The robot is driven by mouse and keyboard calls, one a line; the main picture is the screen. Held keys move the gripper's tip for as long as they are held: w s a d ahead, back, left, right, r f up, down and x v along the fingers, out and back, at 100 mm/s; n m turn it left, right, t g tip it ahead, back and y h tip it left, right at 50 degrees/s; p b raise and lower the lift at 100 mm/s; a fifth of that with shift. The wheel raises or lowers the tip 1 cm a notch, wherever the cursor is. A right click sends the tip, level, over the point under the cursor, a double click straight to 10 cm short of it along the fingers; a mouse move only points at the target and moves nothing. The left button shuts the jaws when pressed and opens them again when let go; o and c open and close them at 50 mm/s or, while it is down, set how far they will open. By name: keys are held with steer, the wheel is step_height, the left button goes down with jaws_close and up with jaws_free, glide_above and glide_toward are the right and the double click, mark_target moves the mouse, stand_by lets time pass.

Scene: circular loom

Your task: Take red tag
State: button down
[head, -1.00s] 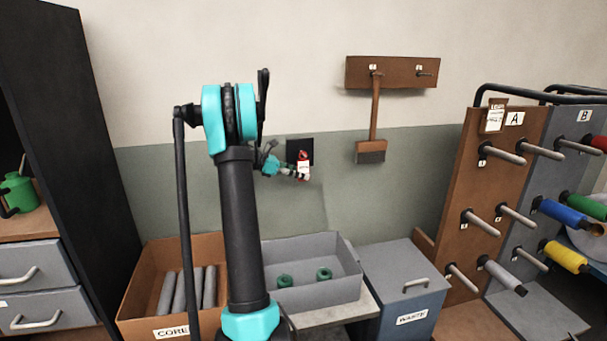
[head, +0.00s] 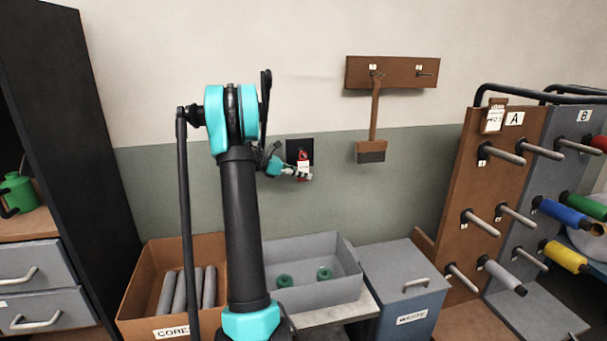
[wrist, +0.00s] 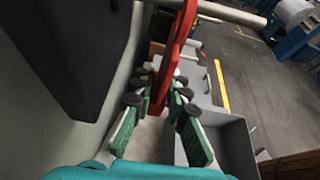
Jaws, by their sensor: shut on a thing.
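The red tag (head: 303,156), with a white patch, is at the small black panel on the back wall in the head view. In the wrist view the red tag (wrist: 174,58) is a flat red strip running down between the fingers, with a pale peg (wrist: 232,12) at its upper end. My gripper (head: 303,175) is at the tag's lower part. In the wrist view its green-padded fingers (wrist: 160,92) are closed on the tag from both sides.
The black panel (head: 293,145) is close beside my gripper. Below are a grey bin (head: 340,290) with green rings, a brown cores box (head: 140,290) and a waste bin (head: 425,275). A brush (head: 371,150) hangs to the right. Peg racks (head: 475,190) stand farther right.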

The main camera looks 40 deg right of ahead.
steer(key=shift+s+a+r, duration=0.25)
steer(key=shift+s+a, duration=0.05)
steer(key=shift+s, duration=0.25)
steer(key=shift+s+a+r, duration=0.1)
steer(key=shift+s+a, duration=0.35)
steer(key=shift+s, duration=0.35)
steer(key=shift+s+a+r, duration=0.1)
steer(key=shift+s+a, duration=0.35)
steer(key=shift+s, duration=0.35)
steer(key=shift+s+a+r, duration=0.1)
steer(key=shift+s+a, duration=0.35)
steer(key=shift+s, duration=0.35)
